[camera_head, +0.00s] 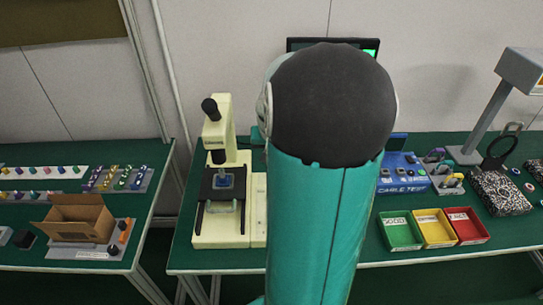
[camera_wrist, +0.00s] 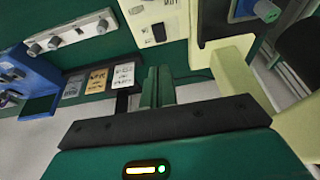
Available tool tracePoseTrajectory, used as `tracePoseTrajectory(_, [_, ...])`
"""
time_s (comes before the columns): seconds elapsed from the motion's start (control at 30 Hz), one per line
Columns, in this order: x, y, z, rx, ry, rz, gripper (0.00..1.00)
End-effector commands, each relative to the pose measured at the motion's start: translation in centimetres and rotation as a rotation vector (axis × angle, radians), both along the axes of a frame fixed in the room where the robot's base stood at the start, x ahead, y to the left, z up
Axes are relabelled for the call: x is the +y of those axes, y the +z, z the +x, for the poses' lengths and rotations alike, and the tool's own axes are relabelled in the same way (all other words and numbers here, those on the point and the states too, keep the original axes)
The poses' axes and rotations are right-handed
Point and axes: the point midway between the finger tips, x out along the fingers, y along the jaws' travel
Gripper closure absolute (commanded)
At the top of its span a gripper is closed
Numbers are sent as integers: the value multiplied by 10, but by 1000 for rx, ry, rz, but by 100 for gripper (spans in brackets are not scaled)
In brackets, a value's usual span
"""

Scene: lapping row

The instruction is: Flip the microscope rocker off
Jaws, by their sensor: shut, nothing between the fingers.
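The cream microscope (camera_head: 220,145) stands on the green bench left of my arm in the head view; a black stage and a blue piece are on its base. A cream panel (camera_head: 259,205) sits beside it, partly hidden by my arm. In the wrist view, a cream panel (camera_wrist: 172,18) at the top carries a small dark rectangular part (camera_wrist: 159,32), which looks like the rocker; its tilt is too small to tell. My gripper (camera_wrist: 158,72) is shut and empty, its fingertips below that panel in the picture, apparently apart from it. My arm hides the gripper in the head view.
In the wrist view, several printed cards (camera_wrist: 97,81) and a grey strip with knobs (camera_wrist: 70,36) lie left of my fingers; cream microscope parts (camera_wrist: 236,62) are close on the right. In the head view, green, yellow and red trays (camera_head: 437,228) stand right of my arm.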

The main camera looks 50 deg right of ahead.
Motion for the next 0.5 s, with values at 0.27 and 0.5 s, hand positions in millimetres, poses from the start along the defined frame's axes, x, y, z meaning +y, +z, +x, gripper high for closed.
tracePoseTrajectory(0.27, [-7,2,7,-1,0,-1,100])
tracePoseTrajectory(0.5, [-10,-10,9,0,-1,1,100])
